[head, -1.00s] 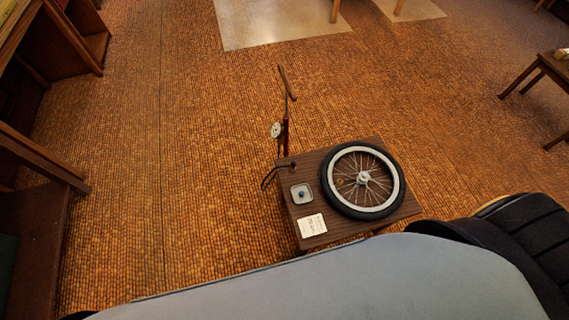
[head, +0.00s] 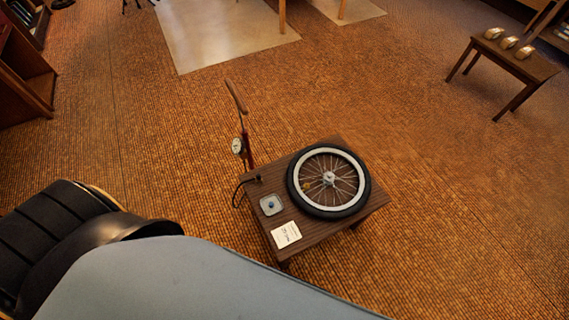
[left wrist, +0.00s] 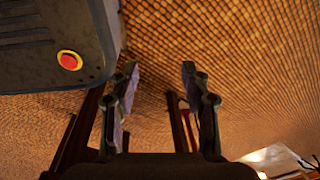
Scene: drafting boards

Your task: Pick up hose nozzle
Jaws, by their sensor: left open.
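A floor pump (head: 245,140) with a brown handle, a round gauge and a red barrel stands at the far left side of a small wooden table. Its black hose (head: 236,194) loops to the table's left corner. A small dark piece (head: 257,178) at the hose's end there looks like the hose nozzle; it is too small to make out clearly. In the left wrist view my left gripper (left wrist: 163,85) has its two fingers apart with nothing between them. A thin red part (left wrist: 183,106) shows behind its right finger; I cannot tell what it is. No gripper shows in the head view.
The low wooden table (head: 315,224) carries a spoked wheel (head: 329,180), a small tray (head: 271,205) and a white card (head: 286,235). A pale mat (head: 220,35) lies behind.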

